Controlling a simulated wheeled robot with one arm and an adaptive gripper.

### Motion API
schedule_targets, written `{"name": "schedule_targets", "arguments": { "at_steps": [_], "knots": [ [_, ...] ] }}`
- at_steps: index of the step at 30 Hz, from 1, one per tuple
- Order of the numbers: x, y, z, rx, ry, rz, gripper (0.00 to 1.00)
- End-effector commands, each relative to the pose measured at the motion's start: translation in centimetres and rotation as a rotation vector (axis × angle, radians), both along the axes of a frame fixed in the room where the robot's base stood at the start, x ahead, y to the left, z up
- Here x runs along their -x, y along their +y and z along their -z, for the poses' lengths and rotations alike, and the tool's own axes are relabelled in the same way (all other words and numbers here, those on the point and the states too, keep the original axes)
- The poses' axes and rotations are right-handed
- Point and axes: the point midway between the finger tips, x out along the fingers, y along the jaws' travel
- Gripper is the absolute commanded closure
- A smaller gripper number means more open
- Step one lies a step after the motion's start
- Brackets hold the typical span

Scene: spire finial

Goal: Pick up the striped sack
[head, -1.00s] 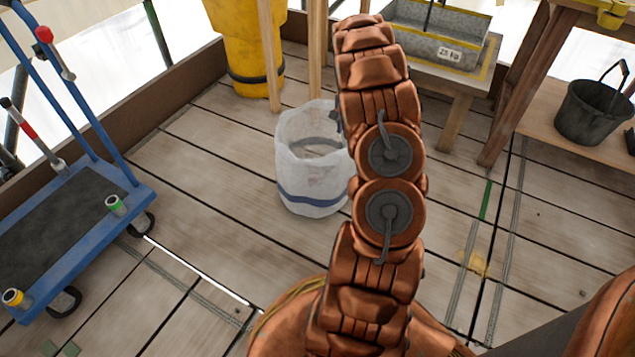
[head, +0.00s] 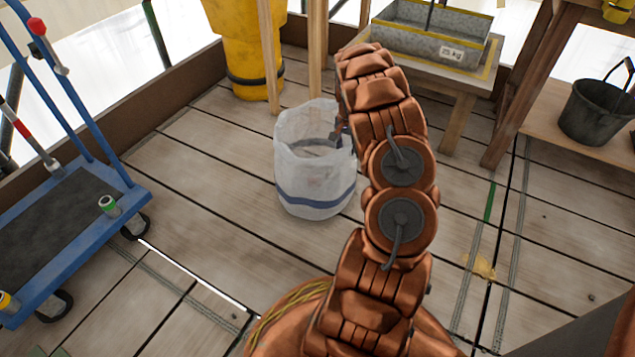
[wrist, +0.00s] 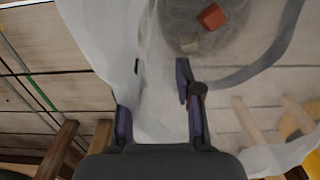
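The striped sack (head: 312,172) is a whitish, see-through, open-topped bag with a blue band low on its side. It stands upright on the plank floor. My gripper (head: 340,138) is at the right side of its rim, mostly hidden behind my copper arm. In the wrist view, the gripper (wrist: 160,82) has its two dark fingers wide apart, with the sack's thin wall (wrist: 155,118) between them. The fingers do not appear closed on it. A small reddish block (wrist: 211,16) shows inside the sack.
A blue trolley (head: 125,205) stands at left. A yellow bin (head: 247,50) and wooden posts are behind the sack. A grey trough (head: 425,38) sits on a bench, and a dark bucket (head: 595,112) stands on a low shelf at right. The floor left of the sack is clear.

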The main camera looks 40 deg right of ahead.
Motion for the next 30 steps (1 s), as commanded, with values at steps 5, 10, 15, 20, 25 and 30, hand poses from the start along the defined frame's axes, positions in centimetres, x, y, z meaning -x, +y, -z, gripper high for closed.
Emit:
{"name": "schedule_targets", "arguments": {
  "at_steps": [5,10,15,20,25,30],
  "knots": [
    [0.01,0.00,-0.02,0.000,0.000,0.001,0.66],
    [-0.01,0.01,0.00,0.000,0.000,0.000,0.66],
    [-0.02,0.08,0.12,-0.002,0.001,0.000,0.66],
    [0.00,0.10,0.31,-0.002,0.001,0.000,0.66],
    [0.03,0.07,0.49,-0.002,0.002,0.000,0.66],
    [0.01,0.05,0.51,-0.001,0.001,0.000,0.66]
  ]
}}
